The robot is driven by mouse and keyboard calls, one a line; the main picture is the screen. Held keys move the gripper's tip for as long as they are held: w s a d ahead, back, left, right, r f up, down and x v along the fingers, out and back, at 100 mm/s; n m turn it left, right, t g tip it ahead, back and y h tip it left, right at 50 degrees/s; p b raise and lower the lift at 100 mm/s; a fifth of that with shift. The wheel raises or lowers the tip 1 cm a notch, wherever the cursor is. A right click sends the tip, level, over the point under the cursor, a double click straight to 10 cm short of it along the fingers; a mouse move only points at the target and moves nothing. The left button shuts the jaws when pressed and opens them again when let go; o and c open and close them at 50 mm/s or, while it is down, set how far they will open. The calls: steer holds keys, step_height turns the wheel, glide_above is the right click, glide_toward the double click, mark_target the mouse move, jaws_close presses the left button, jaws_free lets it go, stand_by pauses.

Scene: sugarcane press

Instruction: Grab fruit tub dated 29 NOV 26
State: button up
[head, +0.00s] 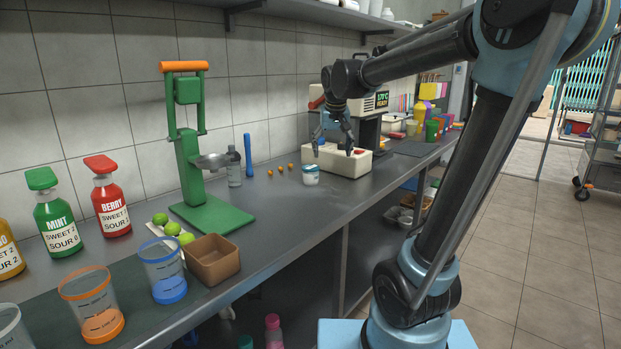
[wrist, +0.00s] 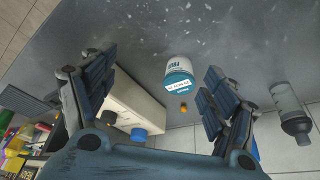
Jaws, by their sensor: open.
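A small white tub (head: 311,175) with a blue band stands upright on the steel counter. In the wrist view the tub (wrist: 179,68) shows a white label on a teal band; its print is too small to read surely. My gripper (head: 333,151) is open and empty above the counter, a little right of the tub in the head view. In the wrist view the tub lies beyond the spread fingers (wrist: 158,95), nearer the right finger, with no contact visible.
A cream bin (head: 348,165) with colored items stands right of the tub, beneath my gripper. Small orange fruits (head: 281,169), a grey bottle (head: 233,168) and a blue cylinder (head: 248,155) are left of it. The green press (head: 195,160) stands farther left. The counter in front of the tub is clear.

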mark_target(311, 168)
steer(key=w+a+r, duration=0.2)
steer(key=w+a, duration=0.3)
steer(key=a, duration=0.1)
steer(key=x, duration=1.2)
steer(key=shift+w+a, duration=0.25)
steer(key=shift+w+a+x, duration=0.15)
steer(key=shift+x, duration=0.85)
steer(key=shift+w+a+x, duration=0.15)
steer(key=shift+x, duration=0.8)
steer(key=shift+w+f, duration=0.2)
steer(key=shift+f, duration=0.3)
steer(key=c, duration=1.3)
